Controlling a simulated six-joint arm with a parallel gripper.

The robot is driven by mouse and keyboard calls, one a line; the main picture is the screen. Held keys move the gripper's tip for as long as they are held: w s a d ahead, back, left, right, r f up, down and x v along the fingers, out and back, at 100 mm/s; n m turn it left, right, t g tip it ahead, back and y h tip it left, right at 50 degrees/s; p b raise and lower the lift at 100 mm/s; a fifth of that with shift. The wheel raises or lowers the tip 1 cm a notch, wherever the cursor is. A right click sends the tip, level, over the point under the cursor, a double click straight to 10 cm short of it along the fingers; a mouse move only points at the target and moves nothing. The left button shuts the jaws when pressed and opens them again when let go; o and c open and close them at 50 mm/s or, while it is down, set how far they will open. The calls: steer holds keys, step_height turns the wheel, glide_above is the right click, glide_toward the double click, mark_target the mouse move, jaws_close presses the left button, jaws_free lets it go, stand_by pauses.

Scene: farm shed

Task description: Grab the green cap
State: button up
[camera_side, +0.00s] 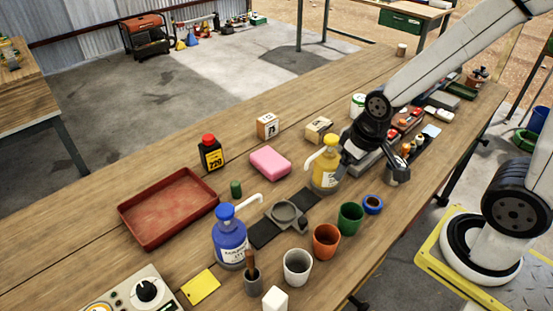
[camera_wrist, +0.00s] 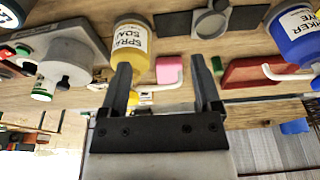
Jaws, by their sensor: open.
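The green cap (camera_side: 236,188) is a small dark green cylinder standing on the wooden bench, between the red tray and the pink block. In the wrist view a bit of green (camera_wrist: 217,65) shows just right of the right finger, probably this cap partly hidden. My gripper (camera_side: 347,156) is by the yellow bottle in the side view, well to the right of the cap; its fingertips are hard to make out there. In the wrist view my gripper (camera_wrist: 160,64) has its two fingers wide apart with nothing held between them.
The yellow soap bottle (camera_side: 325,171) stands close to my gripper. A pink block (camera_side: 270,162), black bottle (camera_side: 210,155), red tray (camera_side: 172,205) and blue pump bottle (camera_side: 230,240) surround the cap. Several cups, including a green one (camera_side: 350,218), stand along the near edge.

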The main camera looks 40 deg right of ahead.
steer(key=shift+w+v, duration=0.55)
steer(key=shift+v, duration=2)
steer(key=w+a+m+g+y, duration=0.1)
steer(key=w+a+m+y, duration=0.1)
steer(key=w+m+y, duration=0.8)
steer(key=w+a+m+g+y, duration=0.3)
steer(key=w+m, duration=0.5)
steer(key=w, duration=0.6)
steer(key=t, duration=0.1)
glide_toward(236, 190)
steer(key=shift+w+d+r+y, duration=0.3)
steer(key=shift+w+d+r, duration=0.1)
steer(key=shift+w, duration=0.2)
steer(key=shift+f, duration=0.35)
steer(key=shift+a, duration=0.15)
steer(key=shift+x, duration=3.25)
